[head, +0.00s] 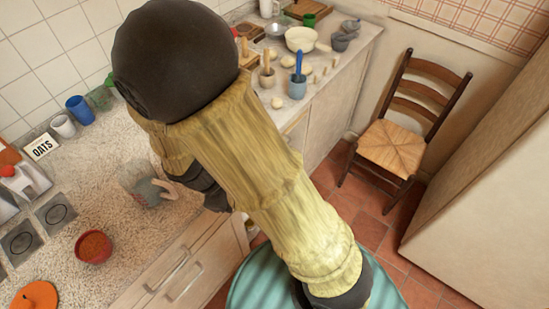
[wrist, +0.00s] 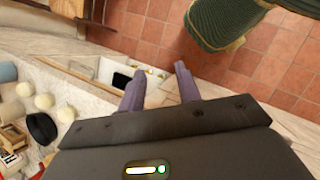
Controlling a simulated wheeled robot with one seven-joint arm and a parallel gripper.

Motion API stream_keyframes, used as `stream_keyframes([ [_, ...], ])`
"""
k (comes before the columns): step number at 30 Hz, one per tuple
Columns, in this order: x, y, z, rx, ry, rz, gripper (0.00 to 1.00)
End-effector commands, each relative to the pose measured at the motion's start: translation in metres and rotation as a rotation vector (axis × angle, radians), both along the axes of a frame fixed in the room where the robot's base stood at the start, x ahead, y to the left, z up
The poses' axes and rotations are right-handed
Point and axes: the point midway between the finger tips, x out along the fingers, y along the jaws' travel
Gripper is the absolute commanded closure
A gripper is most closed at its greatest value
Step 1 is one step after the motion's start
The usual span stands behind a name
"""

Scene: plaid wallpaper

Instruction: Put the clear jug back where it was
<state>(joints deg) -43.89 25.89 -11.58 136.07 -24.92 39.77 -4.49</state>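The clear jug (head: 137,184) stands on the speckled counter in the head view, left of my arm. It looks see-through and greyish, with a tan curved handle (head: 167,190) on its right side. My gripper (wrist: 160,87) is open in the wrist view, its two purplish fingers apart with nothing between them. In the head view, my forearm hides most of the gripper; only dark parts show to the right of the jug. The jug does not show in the wrist view.
An open drawer (wrist: 112,72) shows in the wrist view. A wooden chair (head: 398,146) stands beyond the counter.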

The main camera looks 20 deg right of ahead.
Motion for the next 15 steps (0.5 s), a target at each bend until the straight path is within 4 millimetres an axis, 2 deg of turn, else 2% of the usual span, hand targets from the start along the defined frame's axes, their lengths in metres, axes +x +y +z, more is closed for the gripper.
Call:
stream_keyframes([
  [6,0.007,-0.027,0.022,0.215,-0.125,-0.342,0.66],
  [15,0.019,-0.07,0.061,0.44,-0.374,-0.779,0.66],
])
